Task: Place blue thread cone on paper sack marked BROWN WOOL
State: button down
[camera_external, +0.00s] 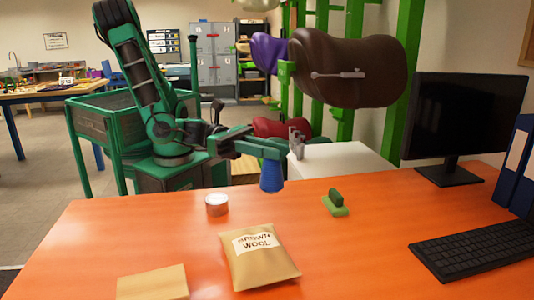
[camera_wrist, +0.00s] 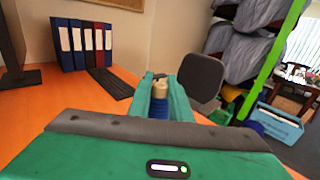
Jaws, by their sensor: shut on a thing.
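The blue thread cone (camera_external: 271,177) hangs upright below my gripper (camera_external: 262,147), near the far edge of the orange table. My gripper is shut on the cone. In the wrist view the cone (camera_wrist: 159,105) shows between the two green fingers (camera_wrist: 160,85), with a pale top and a blue body. The tan paper sack marked BROWN WOOL (camera_external: 258,258) lies on the table in front, nearer the outside camera than the cone. The cone is apart from the sack.
On the orange table (camera_external: 90,240) stand a small round tin (camera_external: 216,204), a green block-like item (camera_external: 336,203), a brown pad (camera_external: 152,283), a keyboard (camera_external: 475,247), a monitor (camera_external: 468,120) and binders (camera_external: 518,165). Saddles hang on green posts behind.

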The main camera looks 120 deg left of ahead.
jog(key=w+d+f, duration=0.1)
jog(key=d+f, duration=0.7)
jog(key=f, duration=0.1)
jog(key=shift+w+d+f, duration=0.25)
jog(key=shift+d, duration=0.1)
jog(key=shift+f, duration=0.1)
jog(key=c, duration=1.6)
grip_release()
